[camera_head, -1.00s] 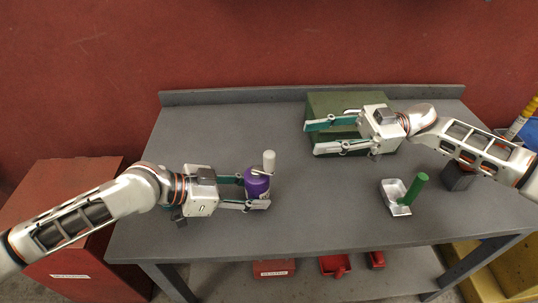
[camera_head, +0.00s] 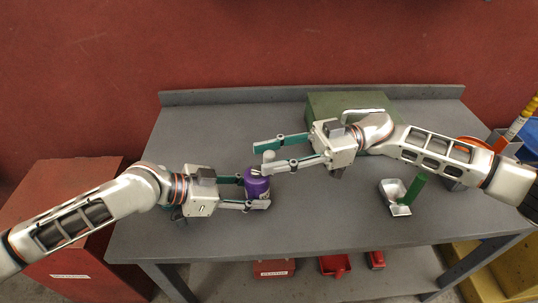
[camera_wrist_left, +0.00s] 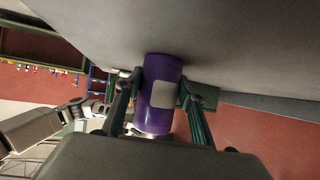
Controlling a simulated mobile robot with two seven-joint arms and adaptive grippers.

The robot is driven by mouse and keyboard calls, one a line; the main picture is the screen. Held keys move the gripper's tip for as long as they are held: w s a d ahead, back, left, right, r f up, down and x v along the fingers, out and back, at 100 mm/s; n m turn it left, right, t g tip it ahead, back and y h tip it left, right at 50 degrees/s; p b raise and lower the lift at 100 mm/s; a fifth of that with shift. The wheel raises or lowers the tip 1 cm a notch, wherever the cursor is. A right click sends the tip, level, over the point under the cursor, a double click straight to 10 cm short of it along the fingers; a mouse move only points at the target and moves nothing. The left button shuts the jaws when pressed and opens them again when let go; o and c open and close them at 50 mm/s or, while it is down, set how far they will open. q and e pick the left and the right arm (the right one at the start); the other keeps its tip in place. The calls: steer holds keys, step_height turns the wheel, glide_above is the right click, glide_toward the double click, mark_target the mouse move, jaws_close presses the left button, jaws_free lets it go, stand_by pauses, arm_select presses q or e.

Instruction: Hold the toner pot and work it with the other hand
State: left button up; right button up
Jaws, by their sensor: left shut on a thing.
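The purple toner pot (camera_head: 257,184) stands upright on the grey table (camera_head: 230,235), with a pale crank knob (camera_head: 269,155) above it. My left gripper (camera_head: 258,190) is shut on the pot's body from the left. In the left wrist view, the purple pot (camera_wrist_left: 158,110) with its pale label sits between the fingers (camera_wrist_left: 163,88). My right gripper (camera_head: 261,158) is open above the pot, with its fingers on either side of the knob in the picture. I cannot tell whether they touch it. The lower finger partly hides the crank.
A green box (camera_head: 345,102) stands at the back behind my right arm. A red cabinet (camera_head: 60,215) stands left of the table. The table's front middle is clear.

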steer(key=shift+s+a, duration=0.1)
steer(key=shift+a, duration=0.15)
jaws_close()
steer(key=shift+n+g, duration=0.3)
steer(key=shift+g, duration=0.2)
steer(key=shift+w+d+n+g+h, duration=0.1)
steer(key=shift+w+n+g+h, duration=0.1)
steer(key=shift+n+g+h, duration=0.55)
steer(key=shift+w+n+g+h, duration=0.2)
steer(key=shift+n+g, duration=0.35)
steer(key=shift+g, duration=0.6)
